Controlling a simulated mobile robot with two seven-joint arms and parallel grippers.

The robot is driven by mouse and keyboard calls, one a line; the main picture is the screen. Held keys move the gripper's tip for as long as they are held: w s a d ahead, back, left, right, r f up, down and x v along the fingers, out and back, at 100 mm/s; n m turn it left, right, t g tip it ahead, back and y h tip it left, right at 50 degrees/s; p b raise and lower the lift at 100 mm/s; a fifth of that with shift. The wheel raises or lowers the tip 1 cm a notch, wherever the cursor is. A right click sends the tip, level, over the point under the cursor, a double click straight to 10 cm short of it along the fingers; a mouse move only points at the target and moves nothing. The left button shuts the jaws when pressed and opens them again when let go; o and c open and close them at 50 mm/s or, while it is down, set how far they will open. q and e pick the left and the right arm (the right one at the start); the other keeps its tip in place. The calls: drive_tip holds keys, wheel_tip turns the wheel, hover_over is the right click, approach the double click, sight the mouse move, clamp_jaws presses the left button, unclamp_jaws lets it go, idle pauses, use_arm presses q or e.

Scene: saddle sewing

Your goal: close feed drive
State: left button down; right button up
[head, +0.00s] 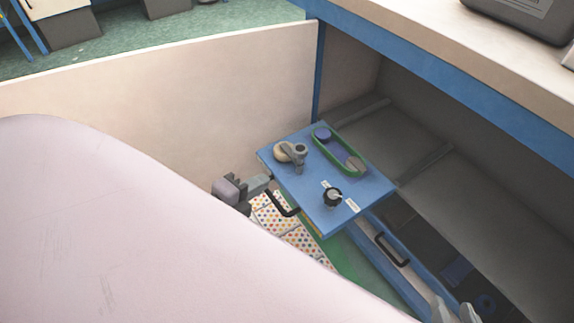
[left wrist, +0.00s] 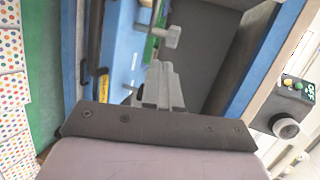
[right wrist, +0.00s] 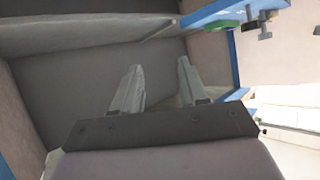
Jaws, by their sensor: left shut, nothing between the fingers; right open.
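My left gripper (head: 266,180) is shut and empty, close to the board's left edge; contact cannot be told. In the left wrist view its fingers (left wrist: 157,70) are together beside the blue board (left wrist: 124,55). My right gripper (head: 455,314) is open and empty at the lower right; its spread fingers (right wrist: 160,70) show in the right wrist view.
A lower blue drawer (head: 368,240) with a black handle (head: 392,250) stands below the board. A beige side panel (head: 180,100) rises behind my left gripper. A blue-edged bench top (head: 440,50) overhangs at right. A control box (left wrist: 295,90) shows in the left wrist view.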

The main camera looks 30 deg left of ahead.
use_arm(q)
drive_tip(key=b, duration=0.2)
approach(296, 158)
drive_tip(key=a+f+x, duration=0.1)
drive_tip(key=x, duration=0.4)
drive_tip(key=shift+w+d+r+b, duration=0.2)
drive_tip(key=shift+w+d+b, duration=0.2)
drive_tip(key=shift+w+d, duration=0.25)
use_arm(e)
drive_tip(key=shift+w+a+f+m+y, duration=0.15)
drive_tip(key=shift+w+a+f+y, duration=0.15)
drive_tip(key=shift+a, duration=0.35)
drive_tip(key=shift+w+a+f+m+y, duration=0.15)
drive_tip(key=shift+a+y, duration=0.25)
drive_tip(key=shift+a, duration=0.2)
drive_tip(key=shift+r, duration=0.1)
use_arm(q)
drive_tip(key=shift+w, duration=0.1)
use_arm(e)
drive_tip(key=shift+r, duration=0.1)
